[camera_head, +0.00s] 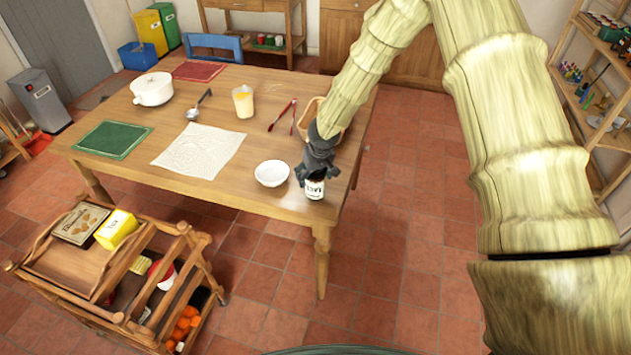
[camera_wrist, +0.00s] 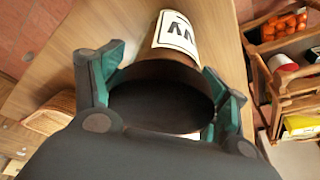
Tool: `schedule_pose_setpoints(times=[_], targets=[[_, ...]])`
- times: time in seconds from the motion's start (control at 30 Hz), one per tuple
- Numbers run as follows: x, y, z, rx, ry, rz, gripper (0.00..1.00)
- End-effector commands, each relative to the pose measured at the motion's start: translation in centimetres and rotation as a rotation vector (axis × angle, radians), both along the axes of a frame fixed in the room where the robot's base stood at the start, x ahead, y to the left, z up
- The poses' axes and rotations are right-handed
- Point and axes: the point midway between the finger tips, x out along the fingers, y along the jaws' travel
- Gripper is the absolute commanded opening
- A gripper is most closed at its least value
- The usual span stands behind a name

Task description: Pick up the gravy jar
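The gravy jar (camera_head: 315,189) is a small dark jar with a white, black-lettered label. It stands upright near the front right corner of the wooden table (camera_head: 255,205). My gripper (camera_head: 318,168) points down over it and hides its top in the head view. In the wrist view the jar's label (camera_wrist: 176,34) shows beyond its dark round top. My gripper's teal-padded fingers (camera_wrist: 165,80) are spread on either side of the jar's top. I cannot tell whether both pads press on it.
A white bowl (camera_head: 272,173) sits close left of the jar. A wicker basket (camera_head: 312,117) is behind my gripper. A yellow-filled glass (camera_head: 243,101), red tongs (camera_head: 283,115), a ladle (camera_head: 199,104) and a white pot (camera_head: 152,88) are farther off. A wooden cart (camera_head: 75,265) stands front left.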

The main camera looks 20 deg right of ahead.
Motion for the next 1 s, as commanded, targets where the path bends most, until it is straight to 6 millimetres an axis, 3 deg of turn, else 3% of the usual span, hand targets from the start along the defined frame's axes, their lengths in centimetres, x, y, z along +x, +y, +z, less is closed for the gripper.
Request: schedule_pose_setpoints(times=[0.03, 0.2, 0.6, 1.0], targets=[[0.0, 0.0, 0.0, 0.0, 0.0, 0.0, 0.58], [0.0, 0.0, 0.0, 0.0, 0.0, 0.0, 0.28], [0.1, 0.0, 0.3, 0.001, -0.002, -0.001, 0.28], [-0.5, 0.0, 3.4, -0.001, 0.001, 0.001, 0.27]])
